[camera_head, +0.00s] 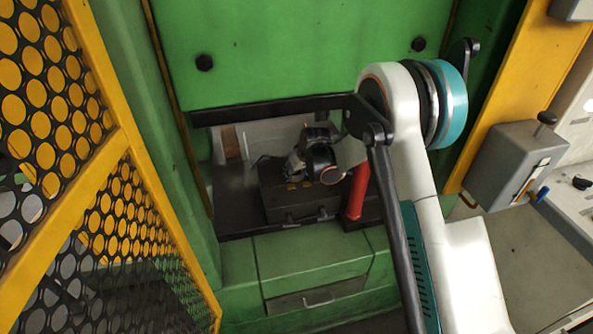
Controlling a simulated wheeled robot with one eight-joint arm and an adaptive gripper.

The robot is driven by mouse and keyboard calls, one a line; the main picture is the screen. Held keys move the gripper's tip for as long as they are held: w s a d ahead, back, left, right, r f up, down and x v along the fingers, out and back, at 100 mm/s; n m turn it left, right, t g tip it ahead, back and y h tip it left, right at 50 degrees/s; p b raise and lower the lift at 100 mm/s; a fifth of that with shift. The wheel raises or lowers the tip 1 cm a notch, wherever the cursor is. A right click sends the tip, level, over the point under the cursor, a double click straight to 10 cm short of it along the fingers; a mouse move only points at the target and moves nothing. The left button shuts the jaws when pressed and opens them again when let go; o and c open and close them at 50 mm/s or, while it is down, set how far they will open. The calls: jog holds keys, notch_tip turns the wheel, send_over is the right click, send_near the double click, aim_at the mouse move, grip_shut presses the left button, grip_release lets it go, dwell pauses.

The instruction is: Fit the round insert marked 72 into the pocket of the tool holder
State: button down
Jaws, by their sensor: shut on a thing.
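My gripper (290,172) is inside the opening of the green machine, low over a dark grey block-like box (295,208). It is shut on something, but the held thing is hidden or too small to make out. Small gold-coloured round pieces (291,186) show on top of the box, just below and beside the gripper. I cannot read a marking 72 on any of them. I cannot make out the tool holder's pocket for certain; my wrist covers part of the box top.
A red cylinder (355,192) stands close right of the box. A dark bar (270,109) crosses the opening's top below a green door (290,50). Yellow-framed mesh (75,150) stands at left. A grey control box (513,160) is at right. A drawer-like green panel (310,262) lies below.

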jog(key=c, duration=0.7)
grip_release()
jog(key=shift+f, duration=0.1)
jog(key=shift+r, duration=0.3)
jog(key=p+v, duration=0.3)
jog(key=v, duration=0.4)
jog(key=shift+r, duration=0.25)
jog(key=shift+s, duration=0.15)
